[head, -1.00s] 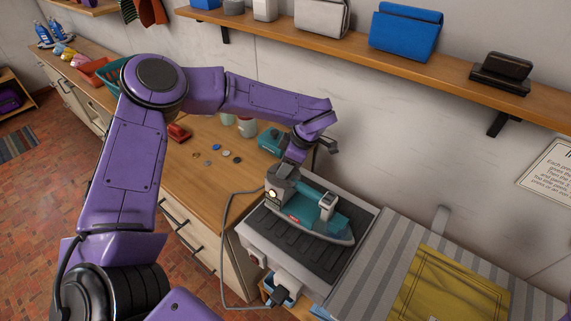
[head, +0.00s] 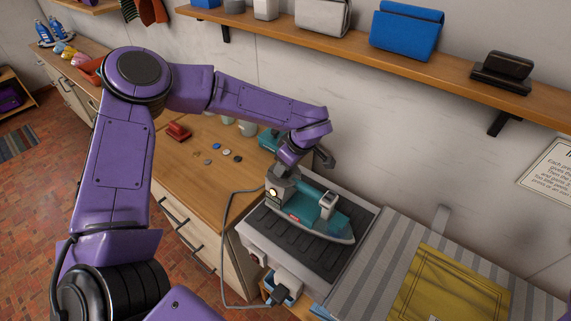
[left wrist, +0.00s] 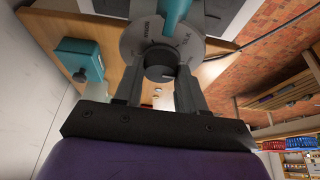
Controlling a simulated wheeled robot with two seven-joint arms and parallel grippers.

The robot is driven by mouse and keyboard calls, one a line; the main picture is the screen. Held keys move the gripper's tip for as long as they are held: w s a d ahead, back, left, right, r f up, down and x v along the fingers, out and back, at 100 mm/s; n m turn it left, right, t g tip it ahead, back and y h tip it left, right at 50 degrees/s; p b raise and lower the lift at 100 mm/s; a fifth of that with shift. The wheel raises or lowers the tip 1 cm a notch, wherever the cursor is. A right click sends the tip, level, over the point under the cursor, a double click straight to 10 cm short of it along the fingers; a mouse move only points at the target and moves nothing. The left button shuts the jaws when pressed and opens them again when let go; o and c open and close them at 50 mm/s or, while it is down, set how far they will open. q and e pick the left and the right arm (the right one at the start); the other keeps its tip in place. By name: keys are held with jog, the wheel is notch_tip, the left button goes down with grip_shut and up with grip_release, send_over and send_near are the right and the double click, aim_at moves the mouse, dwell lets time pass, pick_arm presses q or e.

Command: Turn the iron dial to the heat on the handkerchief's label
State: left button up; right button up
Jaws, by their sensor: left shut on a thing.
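The teal and grey iron (head: 312,215) stands on a dark ribbed rest on a light grey base. My left gripper (head: 282,184) is over the rear end of the iron. In the left wrist view, the fingers of my left gripper (left wrist: 159,76) are shut on the knob from both sides. My right gripper is not in view.
A grey cord (head: 224,250) runs along the left side of the iron's base. Several small discs and a red object (head: 178,130) lie on the wooden counter (head: 190,180). A shelf (head: 400,55) with boxes and bags runs above. A printed notice (head: 548,172) hangs at right.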

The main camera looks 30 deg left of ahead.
pick_arm(q)
jog(key=o, duration=1)
jog(key=shift+o, duration=0.2)
jog(key=shift+r, duration=0.1)
jog(key=b+v, duration=0.3)
jog(key=v, duration=0.7)
jog(key=shift+r, duration=0.15)
jog(key=shift+s, duration=0.1)
